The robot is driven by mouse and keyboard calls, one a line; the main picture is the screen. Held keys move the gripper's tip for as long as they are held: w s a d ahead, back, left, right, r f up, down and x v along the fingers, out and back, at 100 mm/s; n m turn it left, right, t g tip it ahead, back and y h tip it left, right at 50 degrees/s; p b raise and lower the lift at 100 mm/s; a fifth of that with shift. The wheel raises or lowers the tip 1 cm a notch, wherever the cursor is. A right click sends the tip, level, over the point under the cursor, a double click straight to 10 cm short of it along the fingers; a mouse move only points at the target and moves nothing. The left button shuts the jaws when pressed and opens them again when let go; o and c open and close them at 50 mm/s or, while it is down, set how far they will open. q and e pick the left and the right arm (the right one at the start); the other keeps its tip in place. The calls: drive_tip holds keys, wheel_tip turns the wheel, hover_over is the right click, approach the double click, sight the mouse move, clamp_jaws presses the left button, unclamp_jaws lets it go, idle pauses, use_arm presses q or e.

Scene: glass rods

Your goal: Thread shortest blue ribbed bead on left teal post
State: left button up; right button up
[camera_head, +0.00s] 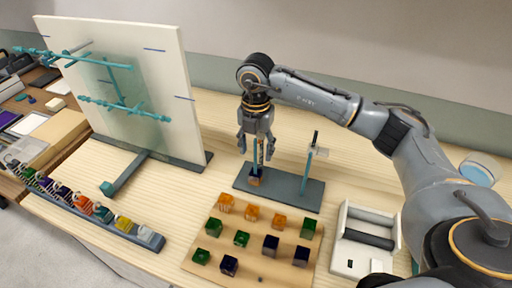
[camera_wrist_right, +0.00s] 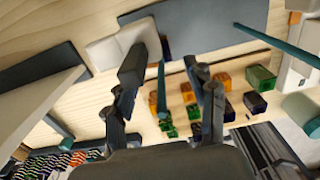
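My right gripper (camera_head: 256,147) is at the left teal post (camera_head: 255,157). Its fingers are apart, one on each side of the post, with no bead seen between them. In the right wrist view the open fingers (camera_wrist_right: 168,80) have a teal post (camera_wrist_right: 162,88) between them. A dark bead with a brownish side (camera_head: 255,179) sits low at the foot of the left post; its ribbing is too small to tell. Dark blue beads (camera_head: 271,244) stand on the wooden tray (camera_head: 258,277); I cannot tell which are ribbed. My left gripper is not in view.
The right teal post (camera_head: 306,172) stands on the same grey base (camera_head: 285,190), with a clear piece (camera_head: 319,151) near its top. Orange beads (camera_head: 252,213) and green beads (camera_head: 214,227) share the tray. A white panel with teal rods (camera_head: 150,95) stands left. A white holder (camera_head: 368,238) stands right.

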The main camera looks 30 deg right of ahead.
drive_tip(key=shift+r, duration=0.1)
wheel_tip(320, 180, up, 12)
idle(0.5)
